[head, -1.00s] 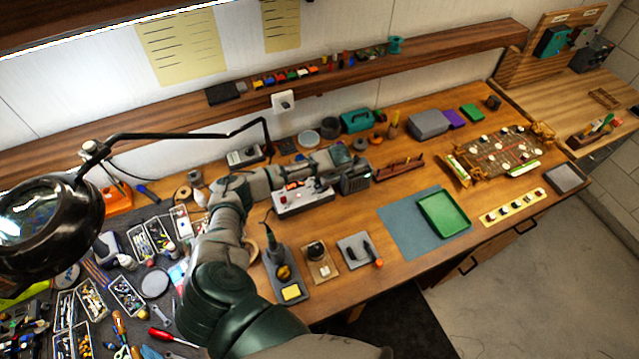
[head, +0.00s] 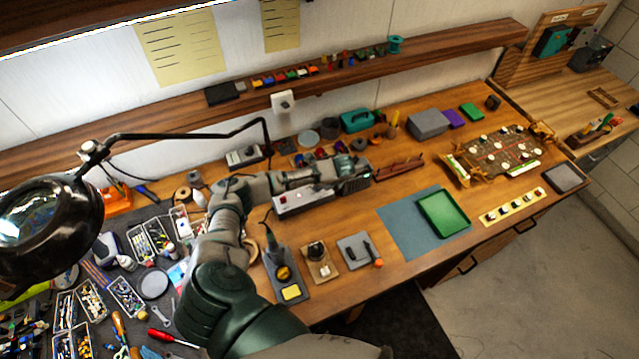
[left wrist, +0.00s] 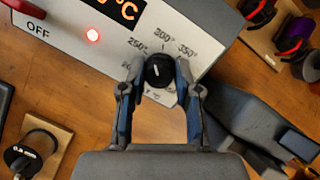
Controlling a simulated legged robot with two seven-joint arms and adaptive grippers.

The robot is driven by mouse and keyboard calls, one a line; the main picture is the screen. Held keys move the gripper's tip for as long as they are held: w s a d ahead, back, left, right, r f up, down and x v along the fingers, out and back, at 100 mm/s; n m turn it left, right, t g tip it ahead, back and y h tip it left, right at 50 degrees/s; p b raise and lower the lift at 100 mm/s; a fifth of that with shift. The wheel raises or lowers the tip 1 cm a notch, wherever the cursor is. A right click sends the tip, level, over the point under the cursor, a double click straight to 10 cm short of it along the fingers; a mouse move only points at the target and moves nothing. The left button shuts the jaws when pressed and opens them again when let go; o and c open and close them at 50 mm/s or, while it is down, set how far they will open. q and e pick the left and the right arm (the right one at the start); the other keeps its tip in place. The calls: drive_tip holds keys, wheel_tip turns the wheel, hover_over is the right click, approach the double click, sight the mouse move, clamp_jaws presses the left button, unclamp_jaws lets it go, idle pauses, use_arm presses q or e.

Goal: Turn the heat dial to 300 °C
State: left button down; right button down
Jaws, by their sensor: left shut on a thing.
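The grey-white heat station (head: 290,203) stands on the bench in the head view. The black heat dial (left wrist: 160,70) sits among printed marks; 250°, 300° and 350° are readable. Its white pointer line points up, tilted slightly left, near the 300° mark. My left gripper (left wrist: 160,80) is shut on the dial, one finger each side. In the head view my left gripper (head: 355,176) hides the dial. My right gripper is unseen.
Coloured spools (left wrist: 296,32) lie beyond the station. A green tray (head: 443,214) rests on a blue mat to the right.

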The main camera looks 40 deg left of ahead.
use_arm(q)
drive_tip(key=shift+w+d+r+m+t, duration=0.1)
drive_tip(key=shift+m+t, duration=0.05)
drive_tip(key=shift+m, duration=0.7)
drive_tip(key=shift+d+r+m+t, duration=0.1)
drive_tip(key=shift+m+t, duration=0.05)
drive_tip(key=shift+m, duration=0.7)
drive_tip(key=shift+f+m, duration=0.1)
drive_tip(key=shift+m, duration=0.2)
drive_tip(key=c, duration=0.8)
unclamp_jaws()
drive_tip(key=shift+d, duration=0.1)
drive_tip(key=v, duration=1.2)
drive_tip(key=shift+d+f, duration=0.1)
drive_tip(key=shift+d, duration=0.1)
drive_tip(key=shift+a+f, duration=0.1)
drive_tip(key=shift+a, duration=0.05)
